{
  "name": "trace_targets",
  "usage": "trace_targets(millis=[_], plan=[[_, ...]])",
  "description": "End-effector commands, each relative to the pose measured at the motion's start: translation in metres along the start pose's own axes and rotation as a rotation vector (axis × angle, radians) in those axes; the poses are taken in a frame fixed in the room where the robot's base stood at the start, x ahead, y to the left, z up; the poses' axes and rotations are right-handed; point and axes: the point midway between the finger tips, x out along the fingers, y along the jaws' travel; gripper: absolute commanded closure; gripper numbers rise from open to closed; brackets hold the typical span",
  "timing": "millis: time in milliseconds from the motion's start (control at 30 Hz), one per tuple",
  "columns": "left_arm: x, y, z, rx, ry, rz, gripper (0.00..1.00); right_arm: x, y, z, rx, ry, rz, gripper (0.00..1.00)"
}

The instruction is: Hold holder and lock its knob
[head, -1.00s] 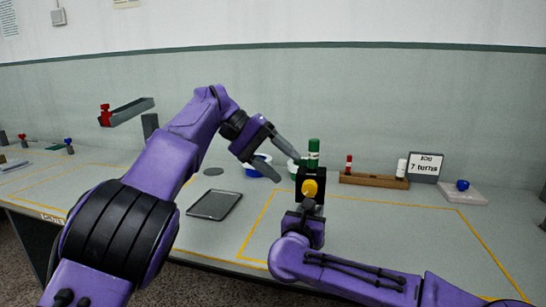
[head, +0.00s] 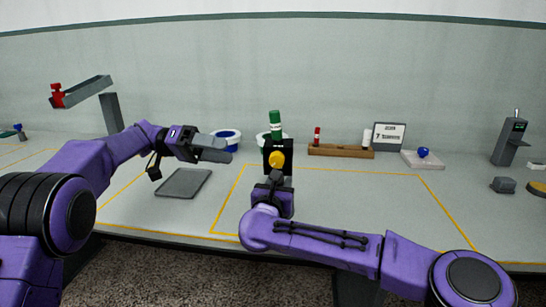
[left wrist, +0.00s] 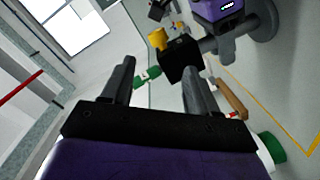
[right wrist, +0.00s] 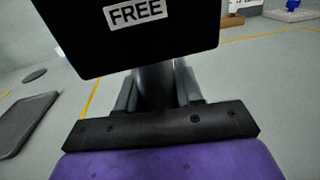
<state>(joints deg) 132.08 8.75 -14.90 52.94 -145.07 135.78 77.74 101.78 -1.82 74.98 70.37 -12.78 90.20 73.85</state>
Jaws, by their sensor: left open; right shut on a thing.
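In the right wrist view the block (right wrist: 190,30) carries a white label reading FREE. My left gripper (head: 228,149) is open and empty, left of the holder and apart from it. In the left wrist view the knob (left wrist: 158,40) and spindle (left wrist: 148,77) show beyond the left fingers.
A wooden rack (head: 341,151) with a red spindle, a job sign (head: 389,136) and a blue-knobbed pad (head: 423,162) stand behind right. The yellow-outlined table middle is mostly clear.

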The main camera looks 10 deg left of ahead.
Motion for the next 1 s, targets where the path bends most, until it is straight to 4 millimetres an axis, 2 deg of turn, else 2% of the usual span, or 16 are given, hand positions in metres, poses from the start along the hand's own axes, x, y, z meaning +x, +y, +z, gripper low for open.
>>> trace_targets(millis=[133,333,500,700,833,1000], plan=[[0.002,-0.009,0.01,0.404,0.102,0.078,0.41,0.0,0.0,0.001,0.0,-0.002,-0.001,1.0],[0.009,-0.017,0.02,0.98,0.255,0.09,0.41,0.0,0.0,0.001,0.0,-0.002,0.0,1.0],[0.017,-0.021,0.027,1.475,0.37,0.025,0.41,0.0,0.0,0.001,0.0,-0.002,0.0,1.0],[0.025,-0.025,0.033,2.031,0.431,-0.111,0.41,0.0,0.0,0.001,0.0,-0.002,0.0,1.0],[0.025,-0.027,0.032,2.294,0.43,-0.185,0.41,0.0,0.0,0.001,0.0,-0.002,0.0,1.0],[0.027,-0.027,0.032,2.442,0.424,-0.222,0.41,0.0,0.0,0.001,0.0,-0.002,-0.001,1.0]])
